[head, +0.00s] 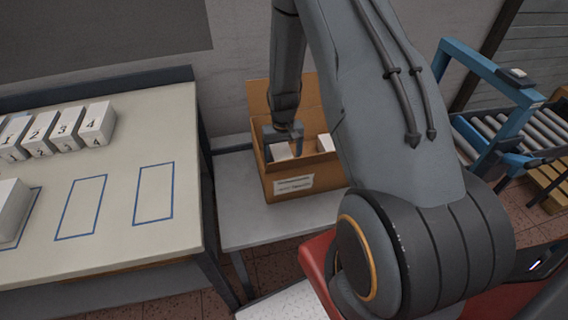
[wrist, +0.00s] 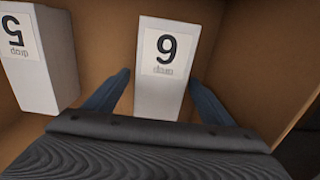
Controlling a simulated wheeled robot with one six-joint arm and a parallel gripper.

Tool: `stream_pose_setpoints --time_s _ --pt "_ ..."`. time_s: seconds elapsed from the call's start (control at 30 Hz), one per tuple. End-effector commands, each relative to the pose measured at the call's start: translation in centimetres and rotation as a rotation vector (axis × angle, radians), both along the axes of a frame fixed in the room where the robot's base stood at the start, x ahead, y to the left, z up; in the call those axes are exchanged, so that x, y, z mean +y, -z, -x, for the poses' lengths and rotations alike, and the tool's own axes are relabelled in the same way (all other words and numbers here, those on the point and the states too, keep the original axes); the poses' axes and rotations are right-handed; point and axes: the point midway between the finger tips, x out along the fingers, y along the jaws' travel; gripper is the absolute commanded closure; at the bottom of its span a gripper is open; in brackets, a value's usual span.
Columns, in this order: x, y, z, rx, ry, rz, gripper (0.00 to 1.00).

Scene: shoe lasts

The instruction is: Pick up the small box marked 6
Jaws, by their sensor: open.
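The small white box marked 6 (wrist: 160,95) stands inside a cardboard carton, in the middle of the wrist view, with its label facing up toward the camera. My gripper (wrist: 160,88) is open, with one blue-grey finger on each side of this box. Small gaps show between the fingers and the box, and I cannot tell if either touches it. In the head view my gripper (head: 291,139) reaches down into the carton (head: 283,186). White boxes show in the carton there, but their numbers cannot be read.
A white box marked 5 (wrist: 30,65) stands to the left in the carton. The carton walls are close around my gripper. The carton stands on a grey table (head: 240,222). A worktable (head: 115,235) at left holds boxes in a row and blue outlined rectangles. A roller conveyor (head: 500,130) is at right.

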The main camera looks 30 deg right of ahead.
Motion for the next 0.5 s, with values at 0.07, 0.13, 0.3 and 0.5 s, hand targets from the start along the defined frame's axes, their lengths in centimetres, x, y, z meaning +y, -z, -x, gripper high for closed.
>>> stream_pose_setpoints --time_s 0.07,0.13,0.3,0.5 --pt "0.00 0.00 0.01 0.000 0.000 0.000 0.23" --pt "0.00 -0.01 0.01 0.000 0.000 0.000 0.35" --pt "0.00 -0.01 0.02 0.000 0.000 0.000 0.64" --pt "0.00 -0.03 0.01 0.000 0.000 0.000 0.72"
